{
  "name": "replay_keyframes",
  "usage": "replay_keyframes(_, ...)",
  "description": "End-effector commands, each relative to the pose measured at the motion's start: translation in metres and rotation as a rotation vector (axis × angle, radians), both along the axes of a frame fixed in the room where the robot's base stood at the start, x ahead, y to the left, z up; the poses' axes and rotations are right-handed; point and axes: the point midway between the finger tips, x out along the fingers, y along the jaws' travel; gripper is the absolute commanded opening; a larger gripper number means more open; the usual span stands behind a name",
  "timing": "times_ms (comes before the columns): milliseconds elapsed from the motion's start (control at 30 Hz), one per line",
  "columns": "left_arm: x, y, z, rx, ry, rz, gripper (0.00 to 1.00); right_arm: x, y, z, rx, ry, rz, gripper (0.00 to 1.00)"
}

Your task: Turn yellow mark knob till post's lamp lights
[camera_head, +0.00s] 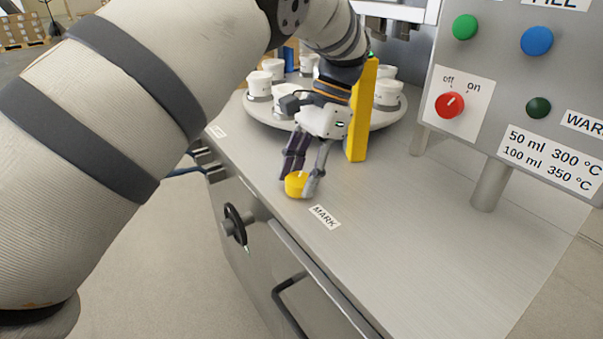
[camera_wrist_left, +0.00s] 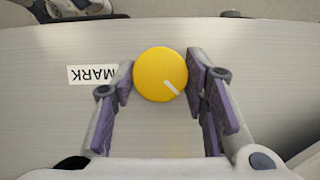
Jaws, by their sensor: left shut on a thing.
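The yellow mark knob (camera_head: 295,184) stands on the steel worktop beside the MARK label (camera_head: 324,217). My left gripper (camera_head: 302,182) reaches down over it and is shut on it. In the left wrist view the round knob (camera_wrist_left: 160,74) sits between the two fingers of the gripper (camera_wrist_left: 161,76), and its white pointer line slants to the lower right. The yellow post (camera_head: 361,112) stands behind the gripper. A small green spot (camera_head: 371,54) shows at its top, partly hidden by my arm; I cannot tell whether it is a lit lamp. My right gripper is not in view.
A round turntable (camera_head: 270,121) with several white cups stands behind the gripper, close to the post. A control panel (camera_head: 500,75) with a red off/on knob (camera_head: 450,105) stands at right on legs. The worktop (camera_head: 420,240) in front of it is clear.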

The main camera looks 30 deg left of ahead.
Motion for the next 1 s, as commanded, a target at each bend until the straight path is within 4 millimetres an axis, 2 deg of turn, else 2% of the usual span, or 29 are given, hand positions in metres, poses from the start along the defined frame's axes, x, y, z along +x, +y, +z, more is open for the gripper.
replay_keyframes(167, 0.0, 0.0, -0.001, -0.001, 0.001, -0.001, 0.13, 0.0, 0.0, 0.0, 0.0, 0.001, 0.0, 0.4)
replay_keyframes(200, 0.0, 0.0, -0.001, -0.002, 0.001, 0.0, 0.45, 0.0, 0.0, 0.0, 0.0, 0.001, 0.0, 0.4)
replay_keyframes(267, 0.0, 0.0, -0.001, -0.001, 0.001, -0.001, 0.59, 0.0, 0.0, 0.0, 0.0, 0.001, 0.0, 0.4)
replay_keyframes(300, 0.0, 0.0, -0.001, -0.001, 0.001, -0.001, 0.6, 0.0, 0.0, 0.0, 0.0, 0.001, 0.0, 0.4)
replay_keyframes(600, 0.002, -0.001, 0.003, 0.0, -0.002, -0.001, 0.6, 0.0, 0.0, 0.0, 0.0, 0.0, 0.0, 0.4)
replay_keyframes(833, 0.019, -0.008, 0.045, -0.002, -0.004, -0.001, 0.6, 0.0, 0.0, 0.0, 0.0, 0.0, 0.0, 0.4)
replay_keyframes(1000, 0.025, -0.011, 0.063, -0.001, -0.001, -0.001, 0.6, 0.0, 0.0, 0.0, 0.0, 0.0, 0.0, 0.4)
